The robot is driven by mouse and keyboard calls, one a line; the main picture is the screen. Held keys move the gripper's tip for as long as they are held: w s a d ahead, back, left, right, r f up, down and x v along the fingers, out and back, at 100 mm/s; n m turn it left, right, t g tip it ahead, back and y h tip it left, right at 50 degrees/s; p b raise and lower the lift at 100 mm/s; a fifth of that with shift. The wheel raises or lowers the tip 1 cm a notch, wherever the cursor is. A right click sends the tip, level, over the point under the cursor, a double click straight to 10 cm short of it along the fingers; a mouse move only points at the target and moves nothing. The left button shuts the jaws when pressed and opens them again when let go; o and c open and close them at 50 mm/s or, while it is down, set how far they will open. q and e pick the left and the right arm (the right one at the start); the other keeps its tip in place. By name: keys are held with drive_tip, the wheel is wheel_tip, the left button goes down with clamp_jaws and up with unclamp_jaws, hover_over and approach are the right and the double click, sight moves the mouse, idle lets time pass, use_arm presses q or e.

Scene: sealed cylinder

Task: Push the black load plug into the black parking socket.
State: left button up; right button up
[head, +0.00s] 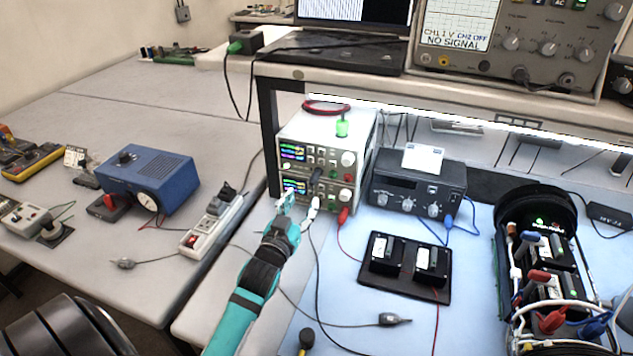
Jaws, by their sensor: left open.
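My left gripper (285,200) is open, with its fingertips close to the lower front of the stacked power supplies (325,155). A dark plug (316,176) sits at the front of the stack, just right of and above the fingertips; it may be the black load plug. A pale connector (314,204) with a black cable running down and a red plug (343,216) are to the right of the fingertips. I cannot make out which opening is the black parking socket; my gripper covers part of the lower panel. My right gripper is not in view.
A power strip (212,228) and a blue box (150,180) are to the left. A radio-like unit (417,181) and a black tray with two modules (405,265) are to the right. Loose cables cross the blue mat. A shelf (440,85) overhangs the back.

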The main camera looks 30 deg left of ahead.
sight(311, 185)
use_arm(q)
drive_tip(key=b+x, duration=0.2)
drive_tip(key=x, duration=0.5)
drive_tip(key=shift+b+x, duration=0.35)
drive_tip(key=shift+x, duration=0.6)
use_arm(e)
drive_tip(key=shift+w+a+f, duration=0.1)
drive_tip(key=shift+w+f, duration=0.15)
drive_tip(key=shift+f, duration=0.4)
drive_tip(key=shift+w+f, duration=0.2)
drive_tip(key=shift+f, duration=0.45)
use_arm(q)
drive_tip(key=shift+r, duration=0.1)
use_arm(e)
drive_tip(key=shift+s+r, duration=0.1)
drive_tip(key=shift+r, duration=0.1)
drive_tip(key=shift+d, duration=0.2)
use_arm(q)
drive_tip(key=shift+p, duration=0.4)
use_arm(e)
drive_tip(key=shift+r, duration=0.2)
use_arm(q)
clamp_jaws()
